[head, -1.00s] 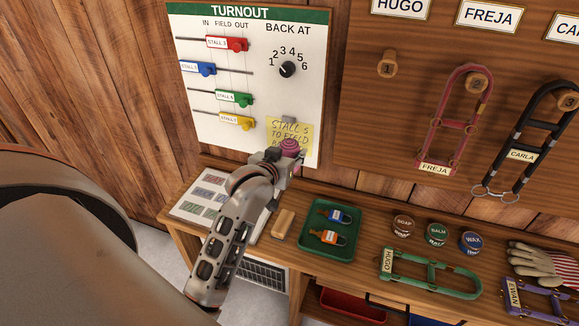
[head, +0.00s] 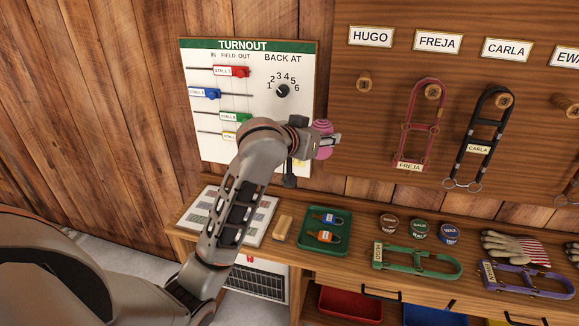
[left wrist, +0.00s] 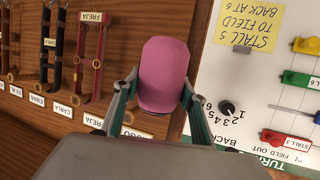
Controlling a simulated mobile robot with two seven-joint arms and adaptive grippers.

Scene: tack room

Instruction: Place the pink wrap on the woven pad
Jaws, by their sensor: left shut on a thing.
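The pink wrap (head: 322,126) is a rounded pink roll. My left gripper (head: 328,142) is shut on it and holds it in the air, at the right edge of the turnout board. In the left wrist view the wrap (left wrist: 163,70) sits between the two fingers of the left gripper (left wrist: 160,88), one finger on each side. I cannot make out a woven pad in either view. My right gripper is not in view.
The wooden bench holds a green tray (head: 345,247) with two padlocks, a brush (head: 283,228), several tins, a green halter (head: 420,262), gloves and a striped cloth. Above it are the turnout board (head: 300,60) and a peg board with halters (head: 365,140).

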